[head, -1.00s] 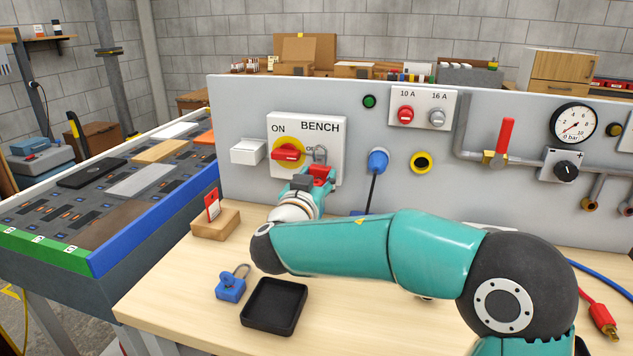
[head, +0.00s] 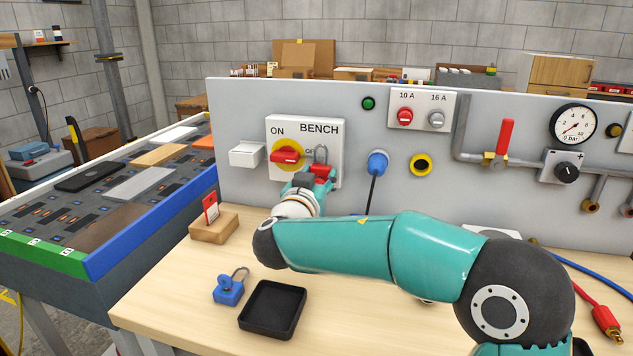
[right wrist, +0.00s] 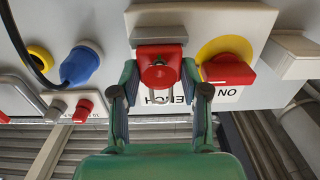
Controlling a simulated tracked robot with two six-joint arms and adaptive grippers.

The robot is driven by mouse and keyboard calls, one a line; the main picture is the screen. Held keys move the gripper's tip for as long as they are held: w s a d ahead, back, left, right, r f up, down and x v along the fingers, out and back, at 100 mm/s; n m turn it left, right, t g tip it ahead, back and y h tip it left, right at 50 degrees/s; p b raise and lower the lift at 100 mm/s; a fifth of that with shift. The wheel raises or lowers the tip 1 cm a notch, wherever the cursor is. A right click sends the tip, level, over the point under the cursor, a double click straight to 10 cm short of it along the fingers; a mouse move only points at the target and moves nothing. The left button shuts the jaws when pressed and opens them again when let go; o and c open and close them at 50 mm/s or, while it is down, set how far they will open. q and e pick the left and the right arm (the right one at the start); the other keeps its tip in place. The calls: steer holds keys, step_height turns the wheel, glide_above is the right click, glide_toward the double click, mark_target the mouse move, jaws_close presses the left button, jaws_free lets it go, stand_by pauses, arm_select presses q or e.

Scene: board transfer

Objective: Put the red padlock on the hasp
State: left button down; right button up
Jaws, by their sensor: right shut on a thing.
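The red padlock (head: 324,170) is at the BENCH switch panel, with its grey shackle (head: 321,152) pointing up beside the OFF mark, where the hasp sits. Whether the shackle passes through the hasp cannot be told. My right gripper (head: 319,179) is shut on the padlock body. In the right wrist view, which is upside down, the red padlock (right wrist: 160,66) lies between the fingertips of my right gripper (right wrist: 160,92), close to the panel face. My left gripper is not in view.
The red switch handle (head: 287,156) is beside the padlock. A grey-white box (head: 247,153) sticks out left of the panel. A blue plug (head: 377,162) with a cable is to the right. A blue padlock (head: 228,289), black tray (head: 272,334) and wooden block (head: 214,226) stand on the bench.

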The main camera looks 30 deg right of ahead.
steer(key=shift+w+d+b, duration=0.3)
steer(key=shift+d, duration=0.1)
steer(key=o, duration=1.2)
steer(key=shift+o, duration=0.2)
steer(key=v, duration=1.2)
